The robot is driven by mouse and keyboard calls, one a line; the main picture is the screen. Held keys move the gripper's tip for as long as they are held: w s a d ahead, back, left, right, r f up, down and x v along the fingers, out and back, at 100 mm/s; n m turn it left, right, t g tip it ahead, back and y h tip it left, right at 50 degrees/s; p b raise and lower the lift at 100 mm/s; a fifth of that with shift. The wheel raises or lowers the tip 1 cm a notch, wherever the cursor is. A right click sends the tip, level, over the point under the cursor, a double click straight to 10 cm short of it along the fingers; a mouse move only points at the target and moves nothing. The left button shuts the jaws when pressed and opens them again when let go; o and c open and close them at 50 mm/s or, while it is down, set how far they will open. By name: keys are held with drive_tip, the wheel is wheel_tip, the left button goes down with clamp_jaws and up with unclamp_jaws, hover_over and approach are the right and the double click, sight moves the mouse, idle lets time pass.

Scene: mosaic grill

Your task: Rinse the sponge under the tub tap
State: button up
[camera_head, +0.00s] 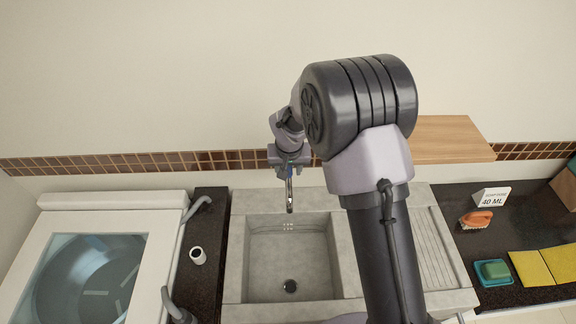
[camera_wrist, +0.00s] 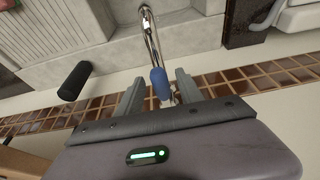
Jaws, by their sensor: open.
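The chrome tub tap (camera_head: 290,192) stands at the back of the stone tub (camera_head: 236,255); its spout (camera_wrist: 151,38) also shows in the wrist view. No water stream is visible. My gripper (camera_wrist: 160,78) is open, with its fingers on either side of the tap's blue handle (camera_wrist: 159,86); I cannot tell whether they touch it. In the head view my gripper (camera_head: 290,160) is at the wall just above the tap. A green block (camera_head: 495,269), perhaps the sponge, lies in a teal dish (camera_head: 484,281) on the right counter. Nothing is seen in the basin except the drain (camera_head: 290,286).
A washing machine (camera_head: 165,230) stands left, with a small white cylinder (camera_head: 198,256) beside it. Right are yellow cloths (camera_head: 531,268), an orange brush (camera_head: 476,219) and a "40 ML" sign (camera_head: 491,198). A wooden shelf (camera_head: 450,140) juts from the wall. A black cylinder (camera_wrist: 74,81) is near the tap.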

sight(289, 169)
drive_tip(key=shift+w, duration=0.1)
clamp_jaws()
drive_tip(key=shift+r+p, duration=0.45)
drive_tip(key=shift+r, duration=0.35)
drive_tip(key=shift+o, duration=0.4)
unclamp_jaws()
wheel_tip(289, 169, up, 7)
drive_tip(key=p, duration=0.3)
drive_tip(key=shift+p, duration=0.35)
